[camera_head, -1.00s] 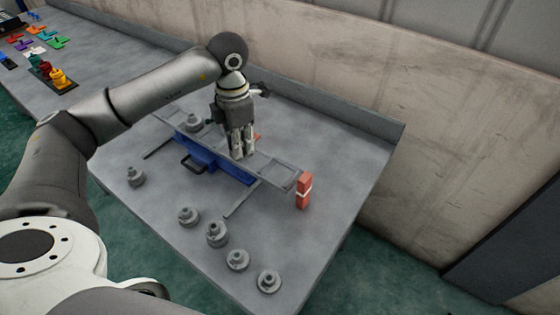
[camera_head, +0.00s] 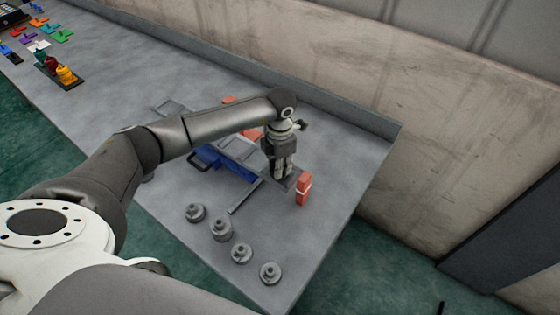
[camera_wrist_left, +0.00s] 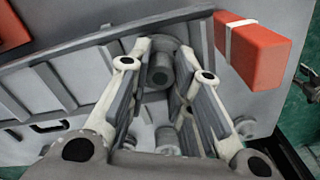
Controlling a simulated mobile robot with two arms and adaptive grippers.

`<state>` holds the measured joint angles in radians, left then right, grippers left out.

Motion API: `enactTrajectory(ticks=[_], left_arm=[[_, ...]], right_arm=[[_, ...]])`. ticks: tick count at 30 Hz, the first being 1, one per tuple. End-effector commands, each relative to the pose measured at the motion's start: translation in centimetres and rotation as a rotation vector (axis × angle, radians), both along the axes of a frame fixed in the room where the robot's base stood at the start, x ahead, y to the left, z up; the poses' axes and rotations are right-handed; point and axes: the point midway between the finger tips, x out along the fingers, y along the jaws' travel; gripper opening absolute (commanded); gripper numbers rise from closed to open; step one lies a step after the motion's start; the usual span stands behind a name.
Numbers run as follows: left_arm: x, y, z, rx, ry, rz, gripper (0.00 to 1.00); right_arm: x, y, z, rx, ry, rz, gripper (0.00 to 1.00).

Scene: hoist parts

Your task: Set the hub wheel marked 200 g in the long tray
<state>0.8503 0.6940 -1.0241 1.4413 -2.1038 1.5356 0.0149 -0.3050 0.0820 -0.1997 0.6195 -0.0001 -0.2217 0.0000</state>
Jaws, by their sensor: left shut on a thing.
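My left gripper (camera_head: 279,175) points down over the right end of the long grey tray (camera_head: 240,147), beside an upright red block. In the left wrist view, its fingers (camera_wrist_left: 160,85) are closed around a grey hub wheel (camera_wrist_left: 160,72), low over the tray (camera_wrist_left: 60,85); I cannot tell whether the wheel touches the tray. No mass marking is readable. Grey hub wheels stand in a row on the bench front: one (camera_head: 195,212), a second (camera_head: 220,229), a third (camera_head: 241,253) and another (camera_head: 270,273). My arm hides part of the tray. My right gripper is out of view.
The red block with a white band (camera_head: 303,189) stands close right of the gripper. Coloured parts (camera_head: 62,72) lie at the far left. The bench is bare between them and my arm.

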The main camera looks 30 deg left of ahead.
Motion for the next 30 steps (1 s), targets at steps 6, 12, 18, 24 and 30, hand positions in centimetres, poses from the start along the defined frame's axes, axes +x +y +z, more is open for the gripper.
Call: enactTrajectory(ticks=[6,12,18,24,30], left_arm=[[0.0,0.0,-0.1,-0.001,-0.001,-0.001,0.00],[0.0,0.0,-0.3,0.000,0.000,-0.001,0.29],[0.0,0.0,-0.3,-0.001,0.001,0.000,0.29],[0.0,0.0,0.2,-0.001,0.001,0.000,0.29],[0.2,0.0,3.4,-0.001,-0.005,-0.001,0.29]], right_arm=[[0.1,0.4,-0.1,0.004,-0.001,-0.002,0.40],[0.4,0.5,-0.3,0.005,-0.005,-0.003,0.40],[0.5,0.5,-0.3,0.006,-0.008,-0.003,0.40],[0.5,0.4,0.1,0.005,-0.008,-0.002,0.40],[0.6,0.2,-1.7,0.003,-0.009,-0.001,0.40]])
